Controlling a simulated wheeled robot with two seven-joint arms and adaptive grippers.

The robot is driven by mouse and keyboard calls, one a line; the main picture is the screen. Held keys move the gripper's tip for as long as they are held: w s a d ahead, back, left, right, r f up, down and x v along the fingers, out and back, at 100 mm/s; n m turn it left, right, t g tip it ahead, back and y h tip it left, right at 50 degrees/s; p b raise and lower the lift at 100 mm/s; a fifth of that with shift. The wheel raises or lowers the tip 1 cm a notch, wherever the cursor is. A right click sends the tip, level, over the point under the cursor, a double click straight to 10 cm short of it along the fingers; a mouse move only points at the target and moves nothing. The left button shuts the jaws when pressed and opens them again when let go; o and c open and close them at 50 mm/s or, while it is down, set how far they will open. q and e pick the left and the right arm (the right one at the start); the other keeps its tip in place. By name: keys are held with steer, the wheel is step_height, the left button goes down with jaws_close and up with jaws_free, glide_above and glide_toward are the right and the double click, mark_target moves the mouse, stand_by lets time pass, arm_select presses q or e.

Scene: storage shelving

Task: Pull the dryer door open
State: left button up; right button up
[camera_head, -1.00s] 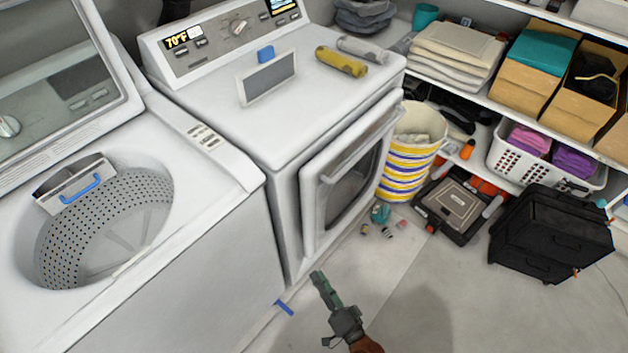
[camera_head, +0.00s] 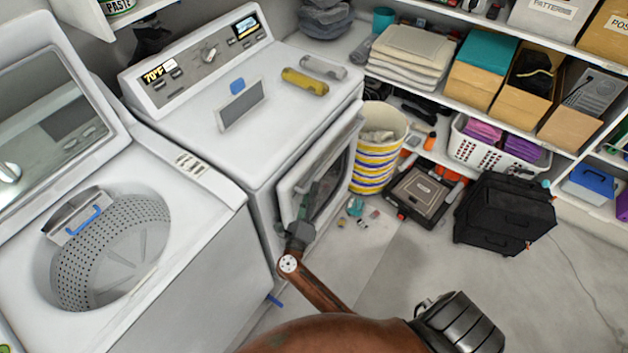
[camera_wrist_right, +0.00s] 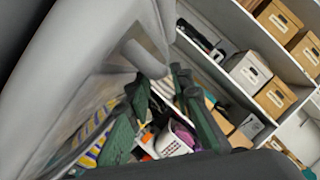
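The white dryer (camera_head: 280,120) stands left of centre in the head view. Its door (camera_head: 346,165) has a dark window and sits slightly proud of the front; I cannot tell whether it is unlatched. My right gripper (camera_head: 310,192) is in front of the door's near part and hides some of it. In the right wrist view, the green fingers of my right gripper (camera_wrist_right: 165,108) are spread, with nothing held between them. A large pale surface (camera_wrist_right: 85,65), likely the door, fills the left, close to the fingers. My left gripper is not in view.
An open-lidded washer (camera_head: 190,255) stands left of the dryer. A striped basket (camera_head: 375,165) stands just beyond the door. A black suitcase (camera_head: 505,215) and shelves with boxes (camera_head: 480,85) are at the right. The floor (camera_head: 420,265) in front is mostly clear.

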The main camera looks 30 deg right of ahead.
steer(key=shift+x, duration=1.95)
steer(key=shift+c, duration=0.6)
jaws_close()
steer(key=shift+a, duration=0.1)
